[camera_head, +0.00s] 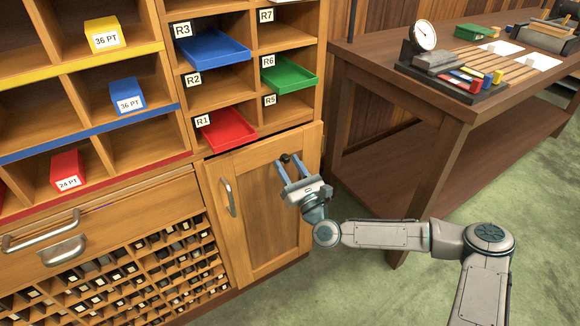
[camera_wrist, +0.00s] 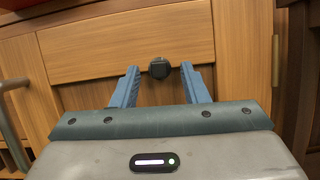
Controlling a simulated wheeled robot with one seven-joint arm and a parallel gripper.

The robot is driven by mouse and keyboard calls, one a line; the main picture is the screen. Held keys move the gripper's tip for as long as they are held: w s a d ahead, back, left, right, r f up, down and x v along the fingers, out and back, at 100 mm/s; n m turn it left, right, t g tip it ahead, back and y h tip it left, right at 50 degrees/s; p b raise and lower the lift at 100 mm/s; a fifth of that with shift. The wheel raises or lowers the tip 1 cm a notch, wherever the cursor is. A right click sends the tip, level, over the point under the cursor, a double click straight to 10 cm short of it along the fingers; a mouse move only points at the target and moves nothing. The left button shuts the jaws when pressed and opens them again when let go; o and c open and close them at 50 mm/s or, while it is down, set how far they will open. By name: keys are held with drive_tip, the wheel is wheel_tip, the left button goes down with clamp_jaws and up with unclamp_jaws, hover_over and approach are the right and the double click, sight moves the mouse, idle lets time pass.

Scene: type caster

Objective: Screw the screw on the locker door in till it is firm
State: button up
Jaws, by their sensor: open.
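The locker door (camera_head: 262,235) is a wooden panel door, closed, below the shelf with the red tray. The screw (camera_wrist: 160,68) shows as a dark knob-like head near the top of the door. It also shows in the head view (camera_head: 285,158), small and dark. My gripper (camera_head: 291,165) is in front of the upper door, its two blue fingers pointing at the door. In the wrist view my gripper (camera_wrist: 158,78) is open, and the screw head sits between and slightly beyond the fingertips, with a gap on both sides. The screw's shaft is hidden.
A metal handle (camera_head: 229,196) stands on the door's left side. A red tray (camera_head: 225,131) and a green tray (camera_head: 290,74) jut from the shelves above. A wooden workbench (camera_head: 398,85) with a scale (camera_head: 424,38) stands at the right. Green floor lies in front.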

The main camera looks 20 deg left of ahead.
drive_tip(key=shift+f, duration=0.1)
drive_tip(key=v, duration=1.3)
drive_tip(key=shift+s+d, duration=0.3)
drive_tip(key=shift+g, duration=0.3)
